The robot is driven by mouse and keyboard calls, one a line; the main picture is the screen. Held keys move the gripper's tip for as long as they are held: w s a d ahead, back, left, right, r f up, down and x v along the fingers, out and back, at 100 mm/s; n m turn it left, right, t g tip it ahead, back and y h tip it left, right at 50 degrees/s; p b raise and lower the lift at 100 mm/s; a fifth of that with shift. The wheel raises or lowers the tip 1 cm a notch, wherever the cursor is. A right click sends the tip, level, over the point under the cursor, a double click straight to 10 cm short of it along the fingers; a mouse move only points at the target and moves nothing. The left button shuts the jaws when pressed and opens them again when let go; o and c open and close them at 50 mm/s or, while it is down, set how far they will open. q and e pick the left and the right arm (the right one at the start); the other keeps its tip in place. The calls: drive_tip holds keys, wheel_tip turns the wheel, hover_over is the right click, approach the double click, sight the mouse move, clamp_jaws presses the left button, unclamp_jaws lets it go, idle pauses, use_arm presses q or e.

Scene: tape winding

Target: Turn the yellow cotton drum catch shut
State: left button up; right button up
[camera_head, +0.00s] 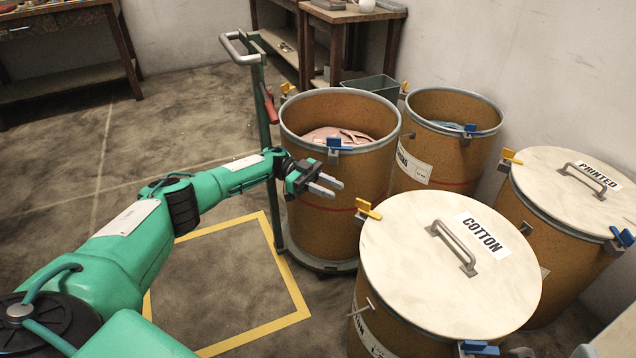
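The cotton drum (385,330) stands at the lower right, its pale round lid (410,265) on top, marked COTTON, with a metal handle (453,247). Its yellow catch (368,209) is at the lid's far left rim, its lever sticking up and out at a slant. A blue catch (478,348) is on the near rim, partly cut off by the frame. My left gripper (328,184) is open and empty, in front of the open drum behind, a little up and left of the yellow catch and apart from it. My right gripper is not in view.
An open drum (345,223) with pink cloth stands on a wheeled trolley with a green post (262,110). Another open drum (447,150) and the lidded PRINTED drum (530,229) stand behind and right. A yellow floor square (262,333) encloses bare floor at the left.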

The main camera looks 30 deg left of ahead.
use_arm(q)
drive_tip(key=shift+w+a, duration=0.15)
drive_tip(key=shift+a, duration=0.9)
drive_tip(key=shift+w+a, duration=0.1)
drive_tip(key=shift+a, duration=0.9)
